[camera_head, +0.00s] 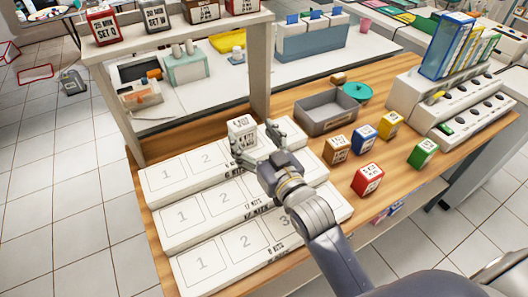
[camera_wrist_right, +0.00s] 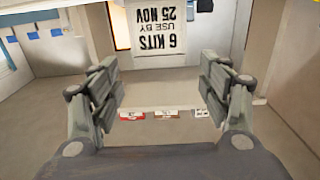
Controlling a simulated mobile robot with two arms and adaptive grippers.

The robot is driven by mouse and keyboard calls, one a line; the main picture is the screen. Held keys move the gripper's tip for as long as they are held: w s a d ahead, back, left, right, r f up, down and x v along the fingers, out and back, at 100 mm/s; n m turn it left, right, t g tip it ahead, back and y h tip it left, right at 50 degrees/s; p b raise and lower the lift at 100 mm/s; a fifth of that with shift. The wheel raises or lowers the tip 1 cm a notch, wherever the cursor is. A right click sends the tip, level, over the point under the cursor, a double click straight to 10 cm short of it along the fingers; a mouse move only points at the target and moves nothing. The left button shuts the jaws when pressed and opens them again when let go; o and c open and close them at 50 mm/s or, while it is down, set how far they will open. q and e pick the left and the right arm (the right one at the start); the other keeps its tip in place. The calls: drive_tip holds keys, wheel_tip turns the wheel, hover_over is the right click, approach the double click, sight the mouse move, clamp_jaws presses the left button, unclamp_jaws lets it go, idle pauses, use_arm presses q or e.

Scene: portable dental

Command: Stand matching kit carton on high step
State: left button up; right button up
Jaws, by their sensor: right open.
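A white kit carton (camera_head: 242,130) with dark print stands upright on the back, highest step (camera_head: 170,175) of the white three-step stand, right of the places marked 1 and 2. In the right wrist view the carton (camera_wrist_right: 165,28) shows upside down, reading "6 KITS USE BY 25 NOV". My right gripper (camera_head: 258,140) is open, its fingers in front of and beside the carton. In the right wrist view the gripper (camera_wrist_right: 163,95) has nothing between its fingers, and the carton shows above them. The lower steps' small labels are hard to read. My left gripper is out of view.
Brown (camera_head: 337,150), blue (camera_head: 364,139), yellow (camera_head: 390,125), red (camera_head: 367,180) and green (camera_head: 422,154) cartons stand on the wooden bench right of the stand. A grey tray (camera_head: 312,122) lies behind them. A raised shelf (camera_head: 180,38) with several cartons overhangs the back; its post (camera_head: 260,75) is close behind the carton.

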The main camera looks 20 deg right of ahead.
drive_tip(key=shift+s+d+b, duration=0.1)
drive_tip(key=shift+s+d, duration=0.1)
drive_tip(key=shift+s, duration=0.7)
drive_tip(key=shift+s+d+b, duration=0.1)
drive_tip(key=shift+s+d, duration=0.05)
drive_tip(key=shift+s, duration=0.8)
drive_tip(key=shift+s+d+b, duration=0.1)
drive_tip(key=shift+s+d, duration=0.1)
drive_tip(key=shift+s, duration=0.7)
